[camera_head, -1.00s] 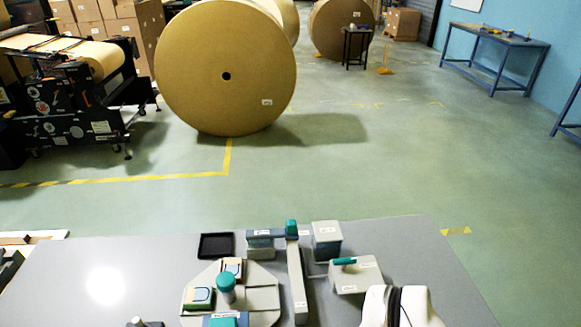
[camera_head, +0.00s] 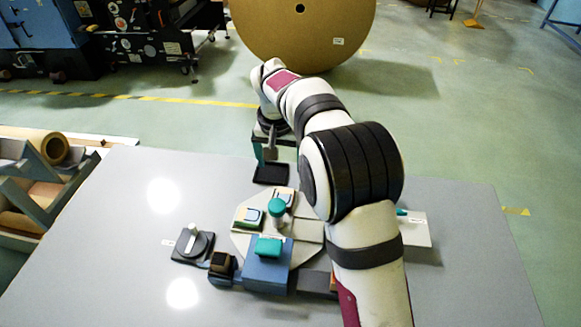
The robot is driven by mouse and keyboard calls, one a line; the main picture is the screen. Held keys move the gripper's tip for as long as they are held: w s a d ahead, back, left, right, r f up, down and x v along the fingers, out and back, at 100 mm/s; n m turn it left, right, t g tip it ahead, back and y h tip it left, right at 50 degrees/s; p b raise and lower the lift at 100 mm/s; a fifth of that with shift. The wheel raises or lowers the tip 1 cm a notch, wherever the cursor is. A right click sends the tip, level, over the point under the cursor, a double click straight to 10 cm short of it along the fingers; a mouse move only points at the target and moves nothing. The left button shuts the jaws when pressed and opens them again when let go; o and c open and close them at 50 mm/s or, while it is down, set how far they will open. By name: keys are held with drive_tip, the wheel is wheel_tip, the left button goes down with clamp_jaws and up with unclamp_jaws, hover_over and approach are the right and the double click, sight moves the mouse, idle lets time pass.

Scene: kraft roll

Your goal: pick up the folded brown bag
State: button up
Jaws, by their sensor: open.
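I cannot pick out a folded brown bag for certain in the head view. My gripper (camera_head: 273,153) points down at the far side of the grey table, above or near a black tray (camera_head: 271,175). My arm hides the right part of the fixtures.
A blue box with a teal top (camera_head: 267,270), a small dark block with a brown top (camera_head: 222,263) and a black dial (camera_head: 193,244) stand on the table (camera_head: 110,255). The left side of the table is clear. A large kraft roll (camera_head: 300,35) stands beyond.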

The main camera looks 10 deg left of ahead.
sight(284, 196)
drive_tip(key=f, duration=0.4)
drive_tip(key=w+f, duration=0.1)
drive_tip(key=f, duration=0.9)
drive_tip(key=shift+w+d+f, duration=0.15)
drive_tip(key=shift+w+f, duration=0.05)
drive_tip(key=shift+w, duration=0.15)
drive_tip(key=shift+r, duration=0.1)
clamp_jaws()
